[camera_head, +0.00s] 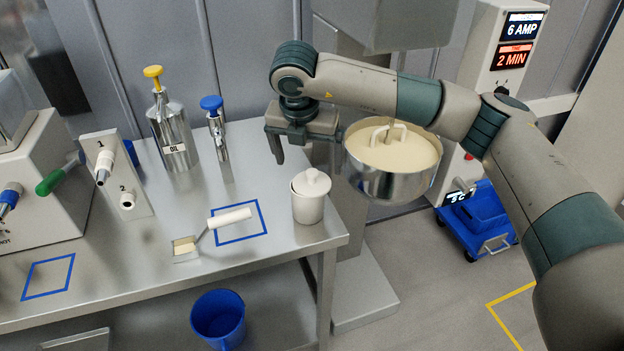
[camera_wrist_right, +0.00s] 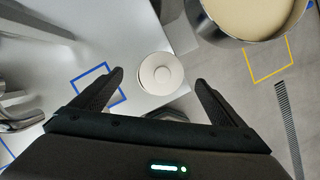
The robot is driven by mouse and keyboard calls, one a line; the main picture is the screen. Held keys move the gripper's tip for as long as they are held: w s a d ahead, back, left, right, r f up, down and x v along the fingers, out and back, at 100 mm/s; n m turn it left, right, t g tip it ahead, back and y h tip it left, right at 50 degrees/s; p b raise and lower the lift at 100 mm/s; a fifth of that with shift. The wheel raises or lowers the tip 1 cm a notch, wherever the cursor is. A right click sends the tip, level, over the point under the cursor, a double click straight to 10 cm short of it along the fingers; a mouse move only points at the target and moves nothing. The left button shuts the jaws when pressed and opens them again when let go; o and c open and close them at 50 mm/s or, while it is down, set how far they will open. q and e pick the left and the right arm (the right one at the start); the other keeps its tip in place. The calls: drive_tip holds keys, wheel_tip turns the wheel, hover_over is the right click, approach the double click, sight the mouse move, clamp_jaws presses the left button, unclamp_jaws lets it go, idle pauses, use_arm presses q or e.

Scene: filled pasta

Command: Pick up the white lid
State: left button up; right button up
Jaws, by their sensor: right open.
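The white lid (camera_head: 312,182) with a round knob sits on a white canister (camera_head: 308,208) at the right end of the steel table. In the right wrist view the lid (camera_wrist_right: 161,73) shows from above, beyond and between the fingertips. My right gripper (camera_head: 293,160) is open and empty, above and a little behind the lid, with its fingers pointing down. The right gripper's two fingers also show in the right wrist view (camera_wrist_right: 158,80), apart from the lid on both sides. My left gripper is not in view.
A mixer bowl (camera_head: 390,180) of dough stands close right of the canister. A blue bucket (camera_head: 218,318) is below.

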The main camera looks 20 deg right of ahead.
sight(312, 171)
drive_tip(key=shift+d+f+p, duration=0.25)
drive_tip(key=shift+f+p, duration=0.3)
drive_tip(key=shift+p, duration=0.2)
drive_tip(key=p+x, duration=0.1)
drive_tip(key=x, duration=0.2)
drive_tip(key=shift+p, duration=0.35)
drive_tip(key=shift+w+d+f, duration=0.1)
drive_tip(key=shift+w+f, duration=0.05)
drive_tip(key=shift+f, duration=0.35)
drive_tip(key=c, duration=1.2)
drive_tip(key=shift+r, duration=0.1)
